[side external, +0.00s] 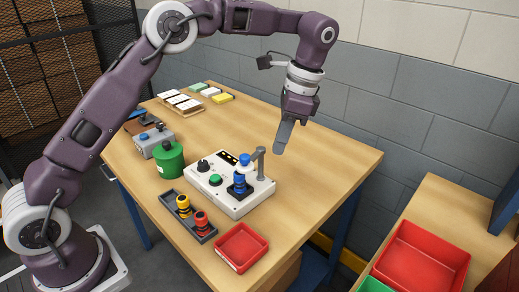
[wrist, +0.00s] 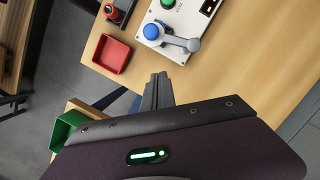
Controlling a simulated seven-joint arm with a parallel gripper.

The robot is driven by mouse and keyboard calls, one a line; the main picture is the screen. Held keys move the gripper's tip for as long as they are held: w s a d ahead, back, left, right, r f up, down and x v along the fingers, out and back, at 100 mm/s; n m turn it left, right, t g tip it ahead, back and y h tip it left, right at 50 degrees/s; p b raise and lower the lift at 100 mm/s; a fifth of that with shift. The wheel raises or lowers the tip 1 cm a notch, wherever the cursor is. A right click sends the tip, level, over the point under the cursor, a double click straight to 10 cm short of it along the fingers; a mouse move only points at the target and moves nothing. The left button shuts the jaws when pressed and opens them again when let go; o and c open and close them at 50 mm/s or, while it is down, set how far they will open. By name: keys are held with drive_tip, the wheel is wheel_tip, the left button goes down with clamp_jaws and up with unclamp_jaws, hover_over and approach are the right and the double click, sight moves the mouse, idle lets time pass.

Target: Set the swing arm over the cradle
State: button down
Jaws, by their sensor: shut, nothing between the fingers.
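The swing arm is a grey post and bar (side external: 261,163) at the right side of a white control box (side external: 215,198). Its head has a white disc and a blue knob (side external: 245,158). In the side view the head appears just above a blue piece (side external: 239,184) in a dark holder, likely the cradle. In the wrist view the grey bar (wrist: 178,42) points left to the blue knob (wrist: 152,31), which hides what is beneath. My gripper (side external: 282,150) points down, shut and empty, right of the post and apart from it. Its fingers also show in the wrist view (wrist: 160,80).
A red tray (side external: 241,263) and a dark rack (side external: 174,213) with yellow and red pieces stand in front of the box. A green canister (side external: 169,172) and a grey box (side external: 150,139) are left. The table right of the post is clear.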

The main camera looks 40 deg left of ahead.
sight(249, 155)
drive_tip(key=s+a+f, duration=0.2)
drive_tip(key=s+a, duration=0.1)
drive_tip(key=shift+a+f, duration=0.2)
drive_tip(key=shift+s+a, duration=0.3)
drive_tip(key=shift+a, duration=0.05)
drive_tip(key=shift+s+a+m, duration=0.15)
drive_tip(key=shift+a+m, duration=0.1)
drive_tip(key=shift+m, duration=0.25)
drive_tip(key=shift+s+a, duration=0.15)
drive_tip(key=shift+a, duration=0.1)
drive_tip(key=shift+d, duration=0.1)
